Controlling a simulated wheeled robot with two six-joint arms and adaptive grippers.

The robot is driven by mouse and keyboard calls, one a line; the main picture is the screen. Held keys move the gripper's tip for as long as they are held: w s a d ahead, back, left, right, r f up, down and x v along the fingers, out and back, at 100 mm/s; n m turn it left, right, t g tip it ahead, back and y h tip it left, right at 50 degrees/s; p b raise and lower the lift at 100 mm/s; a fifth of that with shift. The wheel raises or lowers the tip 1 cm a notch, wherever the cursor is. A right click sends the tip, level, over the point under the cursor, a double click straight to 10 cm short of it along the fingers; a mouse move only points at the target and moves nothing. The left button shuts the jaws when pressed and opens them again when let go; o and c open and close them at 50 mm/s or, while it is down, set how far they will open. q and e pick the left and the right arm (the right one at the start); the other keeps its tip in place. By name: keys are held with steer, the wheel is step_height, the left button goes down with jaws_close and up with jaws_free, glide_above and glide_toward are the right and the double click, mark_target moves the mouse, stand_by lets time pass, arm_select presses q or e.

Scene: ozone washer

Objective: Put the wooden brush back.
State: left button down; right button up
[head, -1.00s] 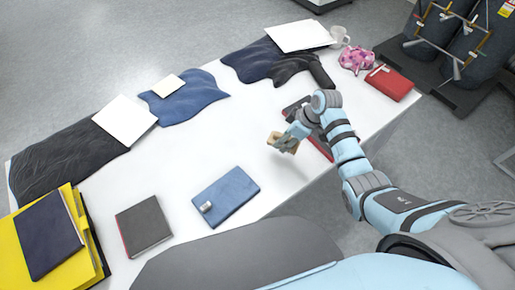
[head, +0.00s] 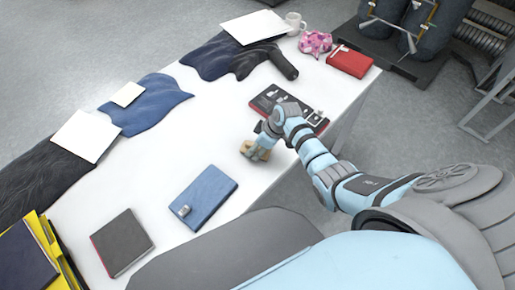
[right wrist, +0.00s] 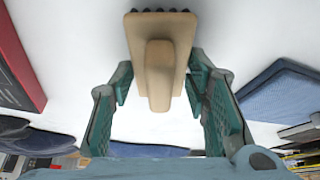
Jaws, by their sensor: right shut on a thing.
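The wooden brush (head: 257,152) is a light tan block, held by my right gripper (head: 262,141). In the right wrist view the brush (right wrist: 158,62) has a raised handle and dark bristles along its far edge. The fingers of the right gripper (right wrist: 160,78) flank it on both sides. In the head view it is low over the white table or touching it; I cannot tell which. A dark red-edged tray (head: 262,104) with small tools lies up and right of the brush, partly hidden by my right arm. My left gripper is not in view.
A blue book-like case (head: 208,192) and a dark book (head: 122,242) lie towards the front left. The table's middle (head: 195,135) is clear.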

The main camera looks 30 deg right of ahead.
steer(key=shift+f, duration=0.1)
steer(key=shift+w+f, duration=0.1)
steer(key=shift+f, duration=0.05)
steer(key=o, duration=1.3)
